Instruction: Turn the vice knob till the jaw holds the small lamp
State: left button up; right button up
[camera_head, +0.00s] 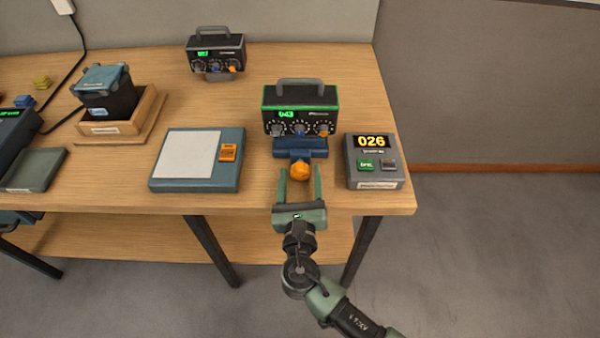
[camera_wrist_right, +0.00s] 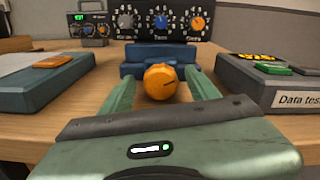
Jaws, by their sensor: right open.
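The blue vice (camera_head: 313,146) sits near the table's front edge, with its orange knob (camera_head: 300,172) facing me. In the right wrist view the knob (camera_wrist_right: 160,83) shows a dark line on its face, pointing right and slightly up. My right gripper (camera_head: 299,169) is open. Its green fingers lie to the left and right of the knob, with gaps and no visible contact. No small lamp can be told apart at the jaw; a black handled box with dials (camera_head: 300,101) stands right behind the vice (camera_wrist_right: 130,69). My left gripper is not in view.
A grey box (camera_head: 374,182) reading 026 stands close right of the vice. A blue-grey pad with a white plate (camera_head: 190,155) lies left. A second dial box (camera_head: 216,52) and a wooden tray (camera_head: 113,138) stand farther back. Bare tabletop lies between them.

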jog(key=shift+w, duration=0.2)
jog(key=shift+c, duration=0.2)
grip_shut()
jog(key=shift+m, duration=0.4)
jog(key=m+b, duration=0.2)
jog(key=shift+f+m, duration=0.1)
jog(key=shift+m, duration=0.3)
jog(key=shift+d+m+b, duration=0.1)
jog(key=shift+m+b, duration=0.7)
jog(key=shift+m, duration=0.9)
